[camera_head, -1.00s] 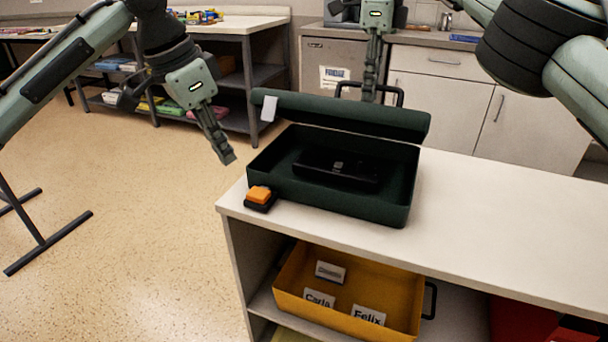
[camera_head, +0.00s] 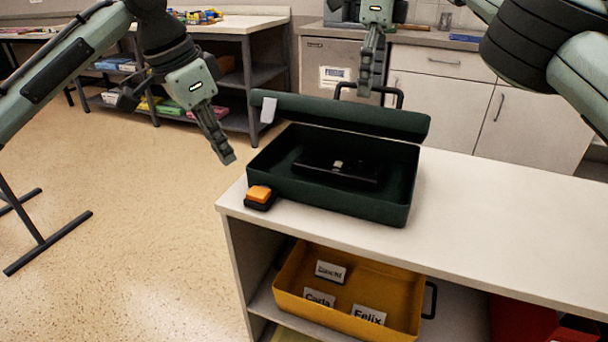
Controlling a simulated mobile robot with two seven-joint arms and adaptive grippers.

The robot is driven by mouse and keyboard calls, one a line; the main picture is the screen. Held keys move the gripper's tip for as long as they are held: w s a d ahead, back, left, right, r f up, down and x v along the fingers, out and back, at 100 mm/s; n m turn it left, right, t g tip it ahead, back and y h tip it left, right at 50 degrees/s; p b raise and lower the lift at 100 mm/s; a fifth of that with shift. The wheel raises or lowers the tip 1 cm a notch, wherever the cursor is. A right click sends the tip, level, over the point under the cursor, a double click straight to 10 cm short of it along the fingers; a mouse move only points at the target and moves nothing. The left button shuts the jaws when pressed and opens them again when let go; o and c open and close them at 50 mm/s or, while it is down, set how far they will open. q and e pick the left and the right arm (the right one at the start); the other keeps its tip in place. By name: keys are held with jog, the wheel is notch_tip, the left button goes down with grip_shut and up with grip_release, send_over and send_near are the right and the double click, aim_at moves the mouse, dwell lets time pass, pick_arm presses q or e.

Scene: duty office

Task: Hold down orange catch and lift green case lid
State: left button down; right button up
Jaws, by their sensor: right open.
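The green case (camera_head: 375,208) stands on the white counter with its lid (camera_head: 340,115) raised at the back, its interior in view. A black item (camera_head: 338,168) lies inside. The orange catch (camera_head: 259,193) sits on a black base at the case's front left corner. My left gripper (camera_head: 229,158) hangs above and left of the catch, apart from it; its fingers look close together, and I cannot tell whether they are shut. My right gripper (camera_head: 366,92) is behind the lid near the black handle (camera_head: 400,95), open, pointing down and holding nothing visible.
The white counter (camera_head: 510,215) is clear right of the case. A yellow tray (camera_head: 400,315) with several name cards sits on the shelf below. A shelved table (camera_head: 245,25) and grey cabinets (camera_head: 440,95) stand behind. Open floor lies to the left.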

jog(key=shift+s+a+r+b, duration=0.2)
jog(key=shift+s+r+b, duration=0.25)
jog(key=shift+r, duration=0.4)
jog(key=shift+s+a+r+p, duration=0.1)
jog(key=shift+s+r+p, duration=0.2)
jog(key=shift+r, duration=0.3)
jog(key=shift+s+a+r+p, duration=0.2)
jog(key=shift+s+r+p, duration=0.25)
jog(key=shift+r, duration=0.3)
jog(key=shift+f, duration=0.1)
